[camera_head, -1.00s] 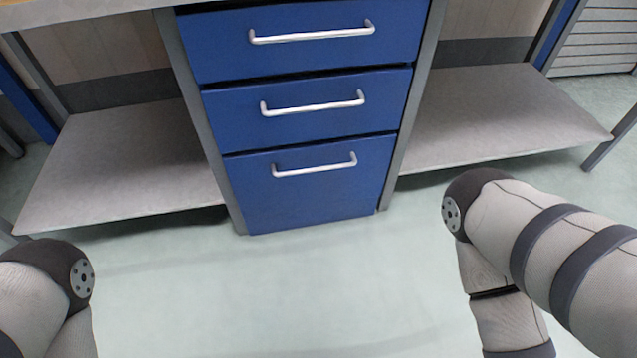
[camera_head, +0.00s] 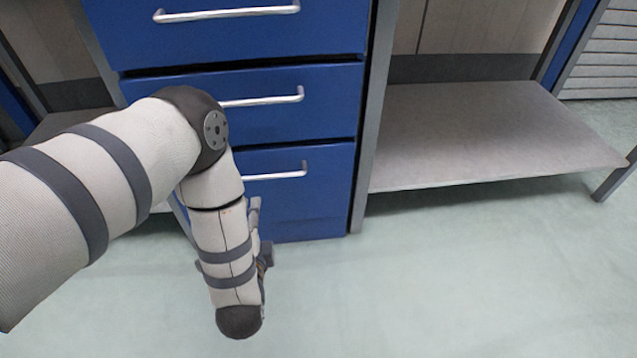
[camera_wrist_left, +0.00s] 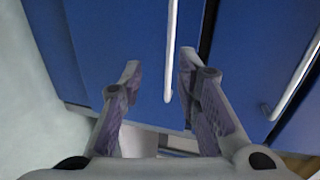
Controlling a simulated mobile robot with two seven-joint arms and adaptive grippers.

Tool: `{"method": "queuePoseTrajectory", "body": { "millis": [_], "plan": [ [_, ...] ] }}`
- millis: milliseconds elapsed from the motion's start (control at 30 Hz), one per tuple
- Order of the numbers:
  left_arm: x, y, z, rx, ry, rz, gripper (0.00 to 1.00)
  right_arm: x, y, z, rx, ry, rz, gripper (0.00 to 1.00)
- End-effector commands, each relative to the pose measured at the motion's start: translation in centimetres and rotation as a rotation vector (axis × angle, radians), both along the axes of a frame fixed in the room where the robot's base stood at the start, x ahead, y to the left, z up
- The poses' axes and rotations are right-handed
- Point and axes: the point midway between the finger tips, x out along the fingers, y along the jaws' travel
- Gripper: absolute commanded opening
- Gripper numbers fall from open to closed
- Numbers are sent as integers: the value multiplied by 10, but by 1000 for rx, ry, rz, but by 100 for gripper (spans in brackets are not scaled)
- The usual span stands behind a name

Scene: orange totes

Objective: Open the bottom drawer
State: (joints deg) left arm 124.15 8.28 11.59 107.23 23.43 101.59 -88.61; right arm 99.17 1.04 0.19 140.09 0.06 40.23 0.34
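The bottom drawer (camera_head: 310,208) is the lowest blue front of the cabinet and looks shut. Its white bar handle (camera_head: 285,176) is partly hidden behind my left arm in the head view. My left gripper (camera_head: 264,256) is low in front of this drawer, mostly hidden by the forearm. In the left wrist view the left gripper (camera_wrist_left: 160,66) has its two fingers apart, and the bottom drawer's handle (camera_wrist_left: 172,45) runs between them, nearer the right finger. I cannot tell whether they touch. My right gripper is not in view.
The middle drawer (camera_head: 325,110) and top drawer (camera_head: 330,30) above look shut, with white handles. A grey shelf (camera_head: 480,130) lies right of the cabinet, with a post (camera_head: 370,120) between. The pale floor (camera_head: 430,280) in front is clear.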

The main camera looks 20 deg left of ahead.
Motion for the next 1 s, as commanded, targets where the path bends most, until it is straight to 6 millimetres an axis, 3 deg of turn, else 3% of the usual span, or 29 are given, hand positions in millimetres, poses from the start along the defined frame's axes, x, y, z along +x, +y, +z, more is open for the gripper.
{"method": "queuePoseTrajectory", "body": {
  "millis": [133, 600, 967, 1000],
  "plan": [
    [15, 9, 7, 59, -26, 11, 30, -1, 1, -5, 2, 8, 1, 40],
    [100, 61, -16, 53, -22, 8, 30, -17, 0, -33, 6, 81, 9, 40],
    [108, 65, -14, 53, -23, 6, 30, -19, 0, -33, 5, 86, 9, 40],
    [108, 65, -14, 53, -23, 6, 23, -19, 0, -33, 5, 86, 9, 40]
  ]
}}
